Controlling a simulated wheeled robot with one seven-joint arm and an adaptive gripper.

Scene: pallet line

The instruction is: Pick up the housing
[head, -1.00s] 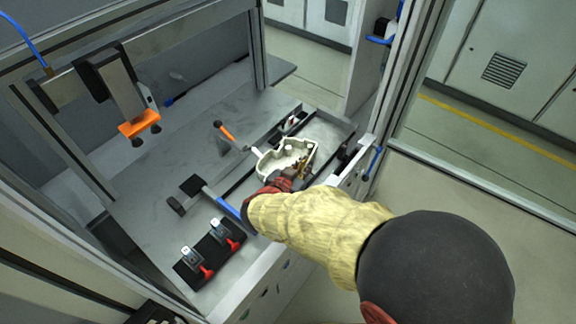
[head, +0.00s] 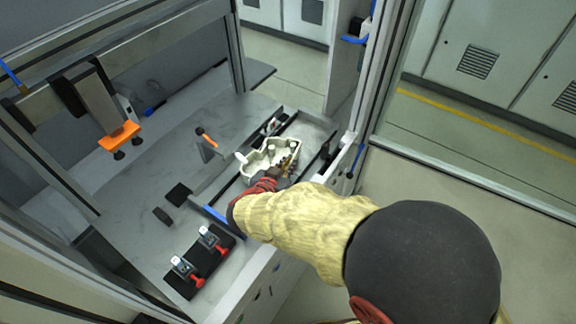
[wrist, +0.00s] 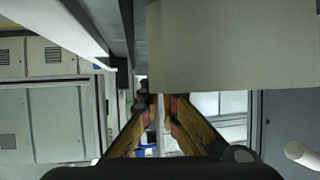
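The housing (head: 246,158) is a cream, open-topped casting with raised walls and bosses. In the head view it sits on the fixture at the right side of the worktop. My gripper (head: 290,164), with brass-coloured fingers, is at its near right side, partly hidden by my red wrist and yellow sleeve. In the wrist view a broad pale surface, apparently the housing (wrist: 235,50), fills the upper right, just above the fingertips. My gripper (wrist: 158,104) shows a gap between its fingers, with background visible through it. I cannot tell whether a fingertip touches the housing.
A dark rail (head: 322,152) runs along the housing's right. An orange-tipped lever (head: 206,138) stands to its left. Red-handled clamps on a black plate (head: 196,268) lie at the near left. An orange-ended overhead tool (head: 119,137) hangs farther left.

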